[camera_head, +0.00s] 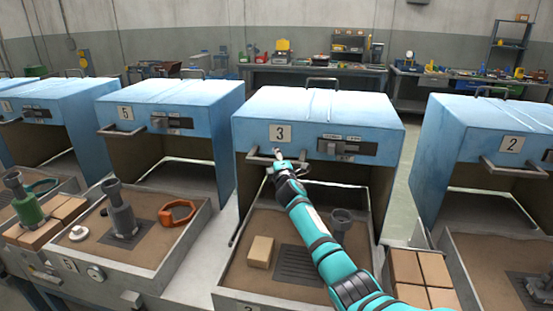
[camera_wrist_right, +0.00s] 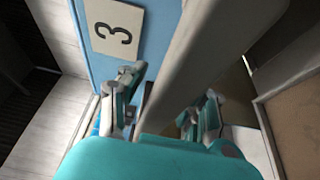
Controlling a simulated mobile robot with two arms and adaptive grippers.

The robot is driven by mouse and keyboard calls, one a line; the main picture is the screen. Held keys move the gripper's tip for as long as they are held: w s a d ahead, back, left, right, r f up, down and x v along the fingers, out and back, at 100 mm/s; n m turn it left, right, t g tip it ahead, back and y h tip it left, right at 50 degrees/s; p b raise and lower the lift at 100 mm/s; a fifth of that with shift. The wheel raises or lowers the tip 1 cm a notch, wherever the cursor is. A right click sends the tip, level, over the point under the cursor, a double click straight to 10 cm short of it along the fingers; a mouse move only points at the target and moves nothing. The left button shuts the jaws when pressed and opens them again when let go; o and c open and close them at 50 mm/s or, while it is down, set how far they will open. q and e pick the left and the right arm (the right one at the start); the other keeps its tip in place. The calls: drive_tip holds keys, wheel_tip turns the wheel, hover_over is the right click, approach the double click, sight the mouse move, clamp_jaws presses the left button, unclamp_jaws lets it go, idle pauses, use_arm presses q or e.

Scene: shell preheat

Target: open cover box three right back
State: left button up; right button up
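Box three has a blue cover (camera_head: 315,108) with a label reading 3 (camera_head: 280,133) on its front. The label also shows in the right wrist view (camera_wrist_right: 114,28). A grey bar handle (camera_head: 252,158) sticks out low on the cover's front left. My right gripper (camera_head: 278,160) is at this handle. In the right wrist view its fingers (camera_wrist_right: 165,102) stand apart, one on each side of the handle bar (camera_wrist_right: 205,40), with a gap beside the left finger. Firm contact cannot be made out. My left gripper is not in view.
A tray (camera_head: 222,275) before box three holds a tan block (camera_head: 260,251) and a grey fitting (camera_head: 341,222), partly hidden by my right arm. Box five (camera_head: 165,105) stands left and box two (camera_head: 490,125) right. Tan blocks (camera_head: 420,268) lie between trays.

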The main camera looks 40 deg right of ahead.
drive_tip(key=shift+o, duration=0.6)
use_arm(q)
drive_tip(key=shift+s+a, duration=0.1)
use_arm(e)
drive_tip(key=v, duration=1.2)
